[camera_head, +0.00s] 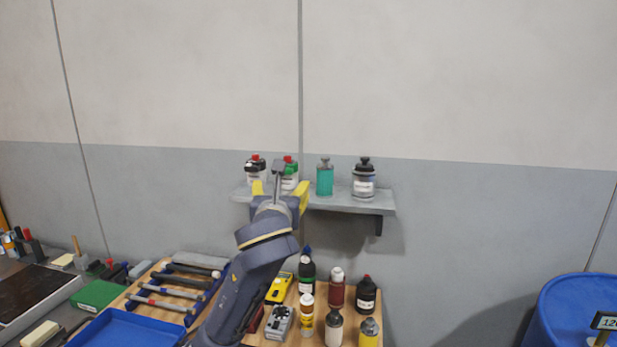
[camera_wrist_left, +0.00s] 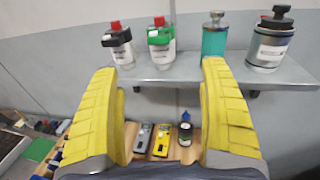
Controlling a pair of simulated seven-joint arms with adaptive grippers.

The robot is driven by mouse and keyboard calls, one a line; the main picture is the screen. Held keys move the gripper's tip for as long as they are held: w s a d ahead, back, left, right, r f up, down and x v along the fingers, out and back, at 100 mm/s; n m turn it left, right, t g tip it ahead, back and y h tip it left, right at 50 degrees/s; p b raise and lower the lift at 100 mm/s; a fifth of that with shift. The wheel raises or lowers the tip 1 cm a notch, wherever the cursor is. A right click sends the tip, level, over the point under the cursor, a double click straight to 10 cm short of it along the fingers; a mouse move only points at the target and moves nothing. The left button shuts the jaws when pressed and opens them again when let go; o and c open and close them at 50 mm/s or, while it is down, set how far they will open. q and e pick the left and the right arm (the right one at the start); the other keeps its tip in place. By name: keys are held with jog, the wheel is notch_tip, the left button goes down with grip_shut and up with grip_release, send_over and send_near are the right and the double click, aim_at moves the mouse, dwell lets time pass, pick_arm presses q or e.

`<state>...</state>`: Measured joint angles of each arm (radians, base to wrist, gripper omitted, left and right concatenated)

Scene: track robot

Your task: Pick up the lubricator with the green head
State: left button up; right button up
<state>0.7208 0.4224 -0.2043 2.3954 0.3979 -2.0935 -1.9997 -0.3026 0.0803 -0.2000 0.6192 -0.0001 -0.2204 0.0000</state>
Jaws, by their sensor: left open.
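The lubricator with the green head (camera_head: 291,169) stands upright on a grey wall shelf (camera_head: 345,203). It has a white body and a red cap. In the head view my left gripper partly covers it. It also shows in the left wrist view (camera_wrist_left: 161,40), between the finger directions and beyond the tips. My left gripper (camera_head: 280,190) is open and empty, with yellow fingers, in front of the shelf; its fingers also show in the left wrist view (camera_wrist_left: 161,68). My right gripper is not in view.
On the shelf, a black-headed bottle with a red cap (camera_head: 255,170) stands left of the lubricator. A teal canister (camera_head: 325,180) and a grey, black-topped container (camera_head: 364,182) stand to its right. Below, a wooden board (camera_head: 290,296) holds several bottles and tools. A blue barrel (camera_head: 560,310) is far right.

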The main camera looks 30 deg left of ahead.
aim_at(288, 168)
pick_arm(q)
jog(key=x, duration=1.6)
jog(key=shift+w+r, duration=0.25)
jog(key=shift+w, duration=0.2)
jog(key=c, duration=1.4)
